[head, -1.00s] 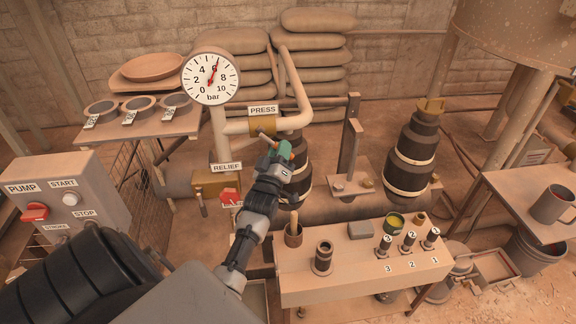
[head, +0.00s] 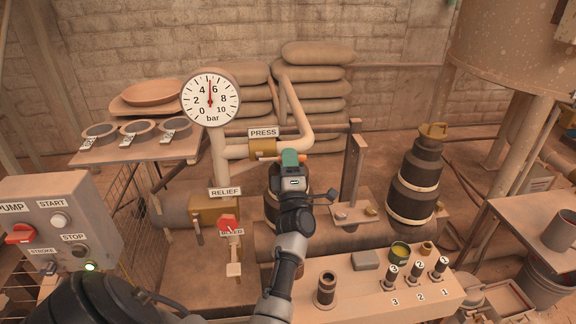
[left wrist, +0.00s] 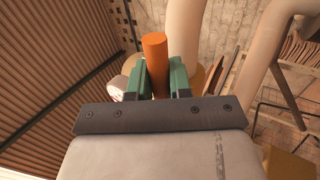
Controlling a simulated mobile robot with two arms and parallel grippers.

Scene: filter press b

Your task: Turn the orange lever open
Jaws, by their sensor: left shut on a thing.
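The orange lever (left wrist: 154,62) stands between the green fingers of my left gripper (left wrist: 158,80) in the left wrist view, and the jaws are shut on it. In the head view my left gripper (head: 290,158) is just right of the brass valve body (head: 263,148) under the PRESS label (head: 263,132). A little of the lever (head: 304,156) shows right of the fingers, and it looks about level, pointing right. The fingers hide the rest of it. My right gripper is not in view.
The pressure gauge (head: 210,99) reads about 5 bar. A red handle (head: 227,222) is below the RELIEF label (head: 225,192). A pale pipe (head: 304,120) bends close behind my gripper. The pump box (head: 50,215) is at left; a bench (head: 350,283) with numbered pegs is at front right.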

